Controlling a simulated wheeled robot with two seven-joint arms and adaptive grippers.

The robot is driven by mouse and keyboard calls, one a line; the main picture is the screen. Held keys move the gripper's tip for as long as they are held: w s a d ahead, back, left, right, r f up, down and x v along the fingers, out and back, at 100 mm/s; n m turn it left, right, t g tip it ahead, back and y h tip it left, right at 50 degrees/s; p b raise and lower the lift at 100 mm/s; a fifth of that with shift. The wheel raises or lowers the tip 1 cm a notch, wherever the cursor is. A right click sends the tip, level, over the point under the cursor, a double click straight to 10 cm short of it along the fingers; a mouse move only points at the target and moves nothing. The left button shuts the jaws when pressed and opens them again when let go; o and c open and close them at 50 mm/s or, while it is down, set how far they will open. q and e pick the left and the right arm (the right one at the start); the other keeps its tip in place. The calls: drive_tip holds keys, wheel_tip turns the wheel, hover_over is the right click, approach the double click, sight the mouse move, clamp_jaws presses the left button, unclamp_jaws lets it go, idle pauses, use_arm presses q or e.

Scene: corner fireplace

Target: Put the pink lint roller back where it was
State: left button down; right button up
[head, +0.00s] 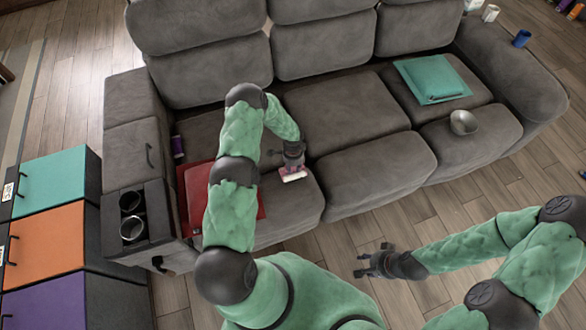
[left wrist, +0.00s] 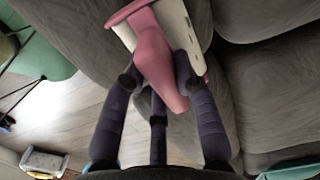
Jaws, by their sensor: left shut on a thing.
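The pink lint roller (head: 292,176), with a white roll, is in my left gripper (head: 291,163) over the sofa's left seat cushion (head: 285,210). In the left wrist view the fingers of my left gripper (left wrist: 157,82) close around the pink handle of the lint roller (left wrist: 160,55). The white roll shows behind the handle, close to grey upholstery. I cannot tell whether the roller touches the cushion. My right gripper (head: 372,262) is open and empty above the wooden floor, in front of the sofa.
A red folded item (head: 197,190) lies on the left seat, partly behind my left arm, with a purple item (head: 178,147) beside it. The middle seat (head: 370,170) is clear. Coloured drawers (head: 45,240) stand left.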

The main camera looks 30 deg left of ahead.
use_arm(q)
drive_tip(key=shift+f, duration=0.2)
drive_tip(key=shift+w+f, duration=0.1)
drive_tip(key=c, duration=1)
unclamp_jaws()
drive_tip(key=shift+o, duration=0.2)
